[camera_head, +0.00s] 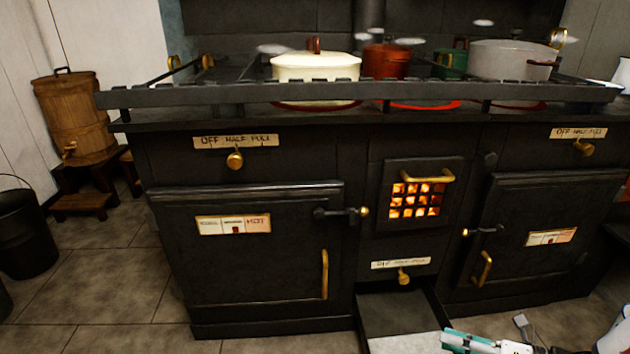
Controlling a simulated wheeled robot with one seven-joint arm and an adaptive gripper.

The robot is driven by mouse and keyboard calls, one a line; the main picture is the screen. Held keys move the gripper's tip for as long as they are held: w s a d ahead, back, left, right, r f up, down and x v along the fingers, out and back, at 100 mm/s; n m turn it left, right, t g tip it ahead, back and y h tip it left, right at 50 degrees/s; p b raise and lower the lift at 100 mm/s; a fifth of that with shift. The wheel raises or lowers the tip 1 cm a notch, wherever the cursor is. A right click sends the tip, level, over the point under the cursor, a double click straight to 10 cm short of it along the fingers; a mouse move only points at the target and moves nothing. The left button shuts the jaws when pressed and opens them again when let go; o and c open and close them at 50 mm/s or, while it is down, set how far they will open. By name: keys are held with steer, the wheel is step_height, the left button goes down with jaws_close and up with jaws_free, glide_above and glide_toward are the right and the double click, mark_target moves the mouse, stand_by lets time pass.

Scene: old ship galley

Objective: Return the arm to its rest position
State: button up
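A small part of my arm and what looks like my gripper (508,344) show at the bottom edge, right of centre, as teal, white and grey pieces. They are cut off by the frame, so I cannot make out both fingers or whether they are open. They appear low in front of the black stove (270,260), just right of a dark pulled-out tray (385,310) under the firebox. I see nothing clearly held.
Cream (315,67), red (386,62), green (450,64) and grey (510,60) pots stand on the stove behind a rail (220,94). The firebox (418,197) glows. A wooden barrel (75,115) and black bucket (25,230) stand left. The tiled floor at front left is clear.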

steer(key=s+a+r+n+g+h, duration=0.1)
steer(key=s+a+r+n+g, duration=0.1)
steer(key=a+r+n+g, duration=0.35)
steer(key=s+a+r+n+g+h, duration=0.1)
steer(key=s+a+r+n+g, duration=0.15)
steer(key=r+n, duration=0.6)
steer(key=s+a+r+n+g+h, duration=0.1)
steer(key=s+a+r+n+g, duration=0.2)
steer(key=r+n, duration=0.35)
steer(key=s+a+r+n+t+h, duration=0.1)
steer(key=s+r+n+h, duration=0.4)
steer(key=s+n, duration=0.3)
steer(key=s+r+n+t+h, duration=0.2)
steer(key=s+r+n+h, duration=0.3)
steer(key=s+n, duration=0.25)
step_height(320, 180, up, 38)
steer(key=t+p, duration=0.3)
steer(key=p, duration=3.3)
steer(key=shift+a+f+y, duration=0.15)
steer(key=shift+f+y, duration=0.05)
steer(key=shift+y, duration=0.1)
